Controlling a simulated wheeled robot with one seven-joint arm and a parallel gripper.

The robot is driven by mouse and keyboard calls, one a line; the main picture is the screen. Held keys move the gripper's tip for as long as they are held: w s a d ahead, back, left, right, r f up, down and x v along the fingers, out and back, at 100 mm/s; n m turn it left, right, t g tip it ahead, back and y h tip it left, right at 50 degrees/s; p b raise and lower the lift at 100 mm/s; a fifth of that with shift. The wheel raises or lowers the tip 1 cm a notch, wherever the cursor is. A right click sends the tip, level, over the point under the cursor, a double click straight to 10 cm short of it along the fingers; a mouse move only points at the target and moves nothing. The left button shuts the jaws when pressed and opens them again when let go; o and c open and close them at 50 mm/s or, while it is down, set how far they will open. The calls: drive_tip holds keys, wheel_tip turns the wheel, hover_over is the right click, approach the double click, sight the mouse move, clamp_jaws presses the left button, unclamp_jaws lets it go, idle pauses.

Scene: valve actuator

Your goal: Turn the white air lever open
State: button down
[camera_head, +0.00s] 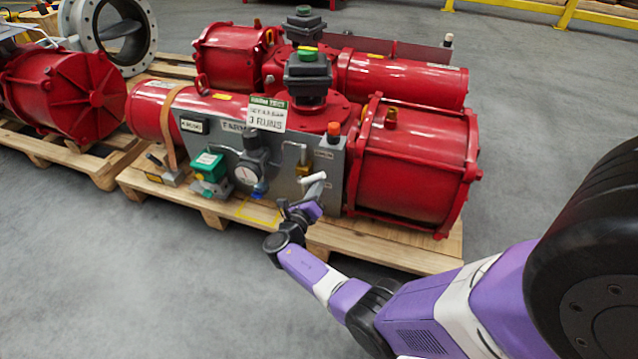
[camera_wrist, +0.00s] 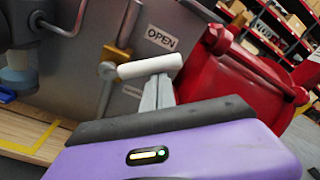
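The white air lever (camera_head: 313,178) is a short white cylinder on the front of the grey panel (camera_head: 280,160). In the wrist view the lever (camera_wrist: 150,66) lies almost level, tilted slightly up to the right, in front of a brass fitting (camera_wrist: 117,55) and below left of an "OPEN" label (camera_wrist: 161,39). My gripper (camera_head: 318,188) is at the lever, reaching in from below. In the wrist view its grey fingers (camera_wrist: 157,92) are close together, with no clear gap between them. Their tips meet the lever's lower edge near its right end; the lever hides the very tips, so contact is unclear.
Red actuator cylinders (camera_head: 412,160) flank the panel on a wooden pallet (camera_head: 390,252). A dark round gauge unit (camera_head: 255,158) and a green-topped box (camera_head: 209,165) are left of the lever. The grey floor (camera_head: 150,280) in front is clear.

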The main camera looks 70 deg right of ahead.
drive_tip(key=r+n+p, duration=0.1)
drive_tip(key=w+r+n+p, duration=0.1)
drive_tip(key=shift+w+r+n, duration=0.15)
drive_tip(key=shift+r+n, duration=0.1)
drive_tip(key=shift+n, duration=0.05)
drive_tip(key=shift+w+a+r+n+g+p, duration=0.1)
drive_tip(key=shift+w+r+n+p, duration=0.25)
drive_tip(key=shift+w+n, duration=0.45)
drive_tip(key=shift+w+a+r+n+g+p, duration=0.1)
drive_tip(key=shift+w+r+n+p, duration=0.3)
drive_tip(key=shift+n, duration=0.6)
drive_tip(key=shift+w+r+n+g+p, duration=0.1)
drive_tip(key=shift+w+r+n+p, duration=0.2)
drive_tip(key=shift+w+n, duration=0.5)
drive_tip(key=shift+s+r, duration=0.1)
